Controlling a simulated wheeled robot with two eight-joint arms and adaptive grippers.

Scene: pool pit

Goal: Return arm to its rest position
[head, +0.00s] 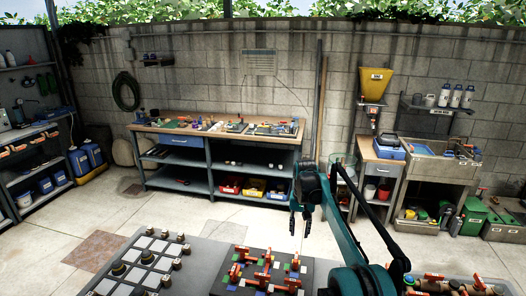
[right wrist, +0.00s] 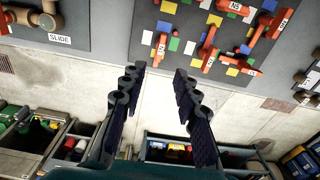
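My right arm, dark teal and black, comes in from the lower right of the head view. Its gripper (head: 299,232) points down in front of the workbench, above the floor just beyond the grey boards. In the right wrist view the two black fingers of this gripper (right wrist: 157,76) stand apart with nothing between them. Their tips lie near the edge of a grey board with red-orange handles (right wrist: 225,85); no contact shows. My left gripper is not in view.
In the head view, a grey board with white squares and knobs (head: 190,262) lies at the front. A workbench with tools (head: 175,130) stands at the wall. A sink unit (head: 430,165) stands right. The pale floor (head: 225,216) between is clear.

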